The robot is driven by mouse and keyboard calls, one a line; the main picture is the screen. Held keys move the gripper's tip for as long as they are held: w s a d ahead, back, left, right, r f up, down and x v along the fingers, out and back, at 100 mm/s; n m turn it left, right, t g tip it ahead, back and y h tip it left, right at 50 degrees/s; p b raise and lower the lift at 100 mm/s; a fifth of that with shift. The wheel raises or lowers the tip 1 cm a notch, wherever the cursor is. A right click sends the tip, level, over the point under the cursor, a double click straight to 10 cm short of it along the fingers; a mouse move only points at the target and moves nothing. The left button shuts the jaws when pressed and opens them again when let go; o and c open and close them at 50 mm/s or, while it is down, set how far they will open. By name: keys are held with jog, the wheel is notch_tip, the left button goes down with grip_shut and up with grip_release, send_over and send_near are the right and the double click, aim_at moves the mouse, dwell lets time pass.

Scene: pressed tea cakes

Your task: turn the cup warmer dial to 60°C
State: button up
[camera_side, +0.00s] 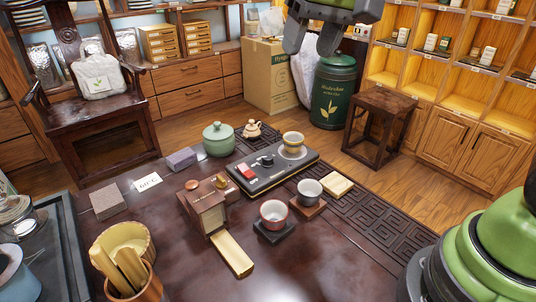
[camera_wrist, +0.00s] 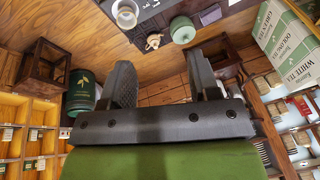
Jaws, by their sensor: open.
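The cup warmer (camera_side: 247,181) is a long dark plate on the table in the side view. It carries a red switch, a small black dial (camera_side: 264,161) and a pale cup (camera_side: 292,140) on a round pad at its far end. The dial's setting is too small to read. A white card (camera_side: 148,182) reading 60°C lies to the left. My gripper (camera_side: 313,48) is open and empty, high above and behind the warmer, partly cut off by the top edge. In the wrist view my gripper (camera_wrist: 163,82) has its fingers wide apart; part of the warmer (camera_wrist: 150,8) shows at the top.
A green lidded pot (camera_side: 218,140) and small teapot (camera_side: 251,130) stand behind the warmer. A wooden box (camera_side: 207,215) with a gold tray and two cups (camera_side: 273,213) (camera_side: 309,190) stand in front. A green canister (camera_side: 333,92) stands behind the table.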

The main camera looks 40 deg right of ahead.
jog(key=w+f+g, duration=0.2)
jog(key=w+f, duration=0.6)
jog(key=f, duration=0.1)
jog(key=g+h, duration=0.1)
send_over(268, 156)
notch_tip(268, 156, down, 8)
jog(key=shift+n, duration=0.3)
notch_tip(268, 156, down, 11)
jog(key=shift+r, duration=0.1)
jog(key=c, duration=0.9)
